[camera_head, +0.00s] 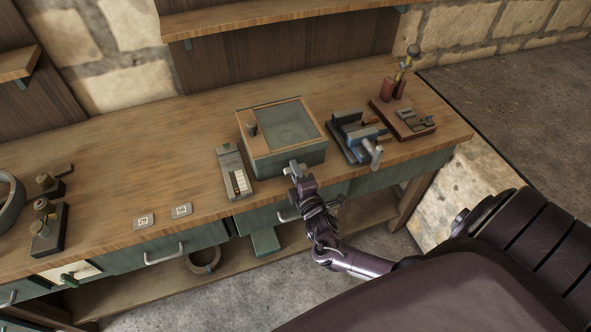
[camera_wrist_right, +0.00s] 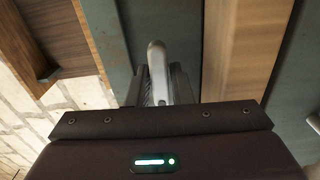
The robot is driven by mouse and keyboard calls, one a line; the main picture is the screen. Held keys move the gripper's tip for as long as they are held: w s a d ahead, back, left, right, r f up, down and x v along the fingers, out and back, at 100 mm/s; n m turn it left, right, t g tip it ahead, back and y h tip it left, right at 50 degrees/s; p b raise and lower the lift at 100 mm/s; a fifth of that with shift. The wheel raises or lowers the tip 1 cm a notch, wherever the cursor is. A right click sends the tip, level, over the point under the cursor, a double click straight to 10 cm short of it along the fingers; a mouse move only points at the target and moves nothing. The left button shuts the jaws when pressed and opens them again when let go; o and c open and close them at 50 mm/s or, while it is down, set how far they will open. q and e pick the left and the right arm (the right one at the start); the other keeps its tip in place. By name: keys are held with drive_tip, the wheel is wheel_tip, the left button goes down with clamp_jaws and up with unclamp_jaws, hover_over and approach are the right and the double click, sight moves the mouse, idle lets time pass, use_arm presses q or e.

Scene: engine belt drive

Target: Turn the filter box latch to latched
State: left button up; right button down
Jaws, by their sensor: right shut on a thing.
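The filter box (camera_head: 290,157) is a green box with a wooden-framed, glass-like top, standing on the bench. Its latch (camera_head: 291,168) is a small light-grey handle on the front face, mostly hidden by my gripper in the head view. My right gripper (camera_head: 298,174) is at the box's front and shut on the latch. In the right wrist view the latch (camera_wrist_right: 157,62) shows as a rounded grey lever between the fingers (camera_wrist_right: 160,88), against the green box face. I cannot tell from these views whether it is latched. My left gripper is not in view.
A grey device with a light panel (camera_head: 233,173) stands close left of the box. A blue vise-like tool (camera_head: 352,132) stands close right, with a red-brown board (camera_head: 405,118) beyond. Two number cards (camera_head: 181,210) lie left. The bench edge and drawers (camera_head: 270,217) are below my gripper.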

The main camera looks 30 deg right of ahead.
drive_tip(key=shift+n, duration=0.3)
drive_tip(key=c, duration=1.4)
unclamp_jaws()
drive_tip(key=shift+s+a+f, duration=0.15)
drive_tip(key=shift+s, duration=0.25)
drive_tip(key=b+v, duration=0.1)
drive_tip(key=v, duration=0.6)
